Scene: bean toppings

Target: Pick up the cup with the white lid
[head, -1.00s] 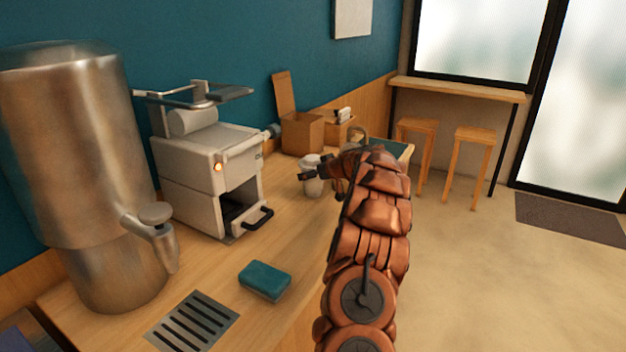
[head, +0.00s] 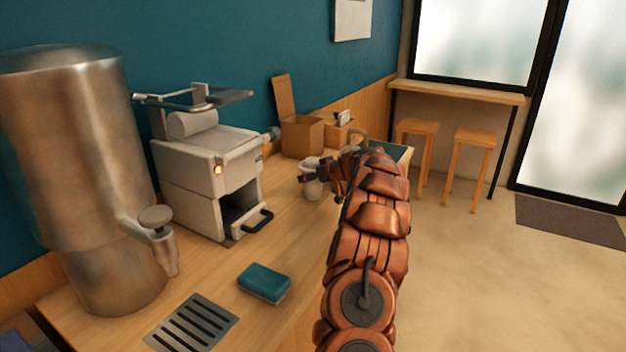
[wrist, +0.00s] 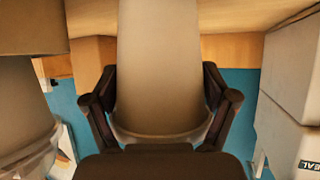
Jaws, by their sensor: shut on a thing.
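The pale cup with the white lid (head: 311,190) stands on the wooden counter beyond the white machine in the head view. It fills the middle of the wrist view (wrist: 158,70), where the picture looks upside down and the lid's rim is low, partly hidden by my gripper. My gripper (head: 308,179) is shut on this cup, with one dark finger on each side of it in the wrist view (wrist: 160,105). I cannot see a clear gap between the cup and the counter.
The white machine (head: 205,165) and a large metal urn (head: 75,150) stand along the wall. An open cardboard box (head: 301,136) is behind the cup. A teal sponge (head: 264,282) and a drain grate (head: 193,322) lie nearer. Another cup-like thing (wrist: 22,105) is close at left in the wrist view.

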